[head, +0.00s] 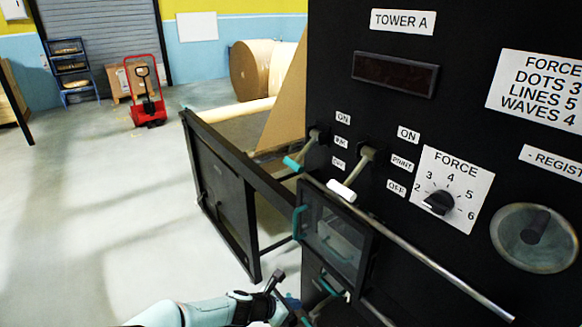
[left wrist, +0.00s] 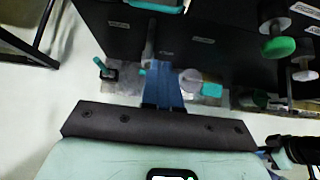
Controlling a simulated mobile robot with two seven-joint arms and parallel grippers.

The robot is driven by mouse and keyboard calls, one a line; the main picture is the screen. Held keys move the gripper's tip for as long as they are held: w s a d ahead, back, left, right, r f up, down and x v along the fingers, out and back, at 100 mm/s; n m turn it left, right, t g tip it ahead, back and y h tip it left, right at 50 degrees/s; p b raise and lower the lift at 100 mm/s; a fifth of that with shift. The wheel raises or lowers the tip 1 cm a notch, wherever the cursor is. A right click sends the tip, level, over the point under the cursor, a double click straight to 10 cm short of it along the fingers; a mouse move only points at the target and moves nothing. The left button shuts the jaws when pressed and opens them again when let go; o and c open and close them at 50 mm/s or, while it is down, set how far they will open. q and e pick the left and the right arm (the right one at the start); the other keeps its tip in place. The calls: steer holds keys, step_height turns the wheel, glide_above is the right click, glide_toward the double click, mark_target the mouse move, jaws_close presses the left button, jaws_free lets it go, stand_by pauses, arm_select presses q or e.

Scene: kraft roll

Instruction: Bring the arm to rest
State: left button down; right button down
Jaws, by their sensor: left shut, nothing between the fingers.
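My left arm (head: 205,312) comes in along the bottom of the head view. Its left gripper (head: 292,302) is low in front of the black machine (head: 440,120), near the lower teal handles. In the left wrist view the blue fingers (left wrist: 163,92) are together, with nothing held between them. Teal handles and a grey round part show around and beyond the fingertips; I cannot tell whether the fingers touch any of them. My right gripper is in neither view.
The black panel carries a white-tipped lever (head: 342,190), a teal-tipped lever (head: 293,162), a force knob (head: 439,203) and a long metal bar (head: 430,262). A black frame (head: 228,205) stands left of it. A red pallet jack (head: 147,95) is farther back. Open floor lies left.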

arm_select(q)
steer(key=s+a+f+m+g+y, duration=0.2)
steer(key=s+a+f+m, duration=0.25)
steer(key=s+f, duration=0.45)
steer(key=s+a+f+m+g+y, duration=0.2)
steer(key=s+a+f+m, duration=0.3)
steer(key=f, duration=0.5)
steer(key=s+a+f+m+g, duration=0.1)
steer(key=s+f+m, duration=0.1)
steer(key=s, duration=0.5)
steer(key=s+a+f+m, duration=0.1)
steer(key=s+f+m, duration=0.1)
steer(key=s+m, duration=0.3)
steer(key=s+a+f+m+g, duration=0.1)
steer(key=s+m, duration=0.3)
steer(key=s, duration=0.7)
steer(key=shift+s+a+f+g, duration=0.2)
steer(key=shift+a+f+g, duration=0.1)
steer(key=shift+f, duration=0.55)
steer(key=shift+m, duration=0.25)
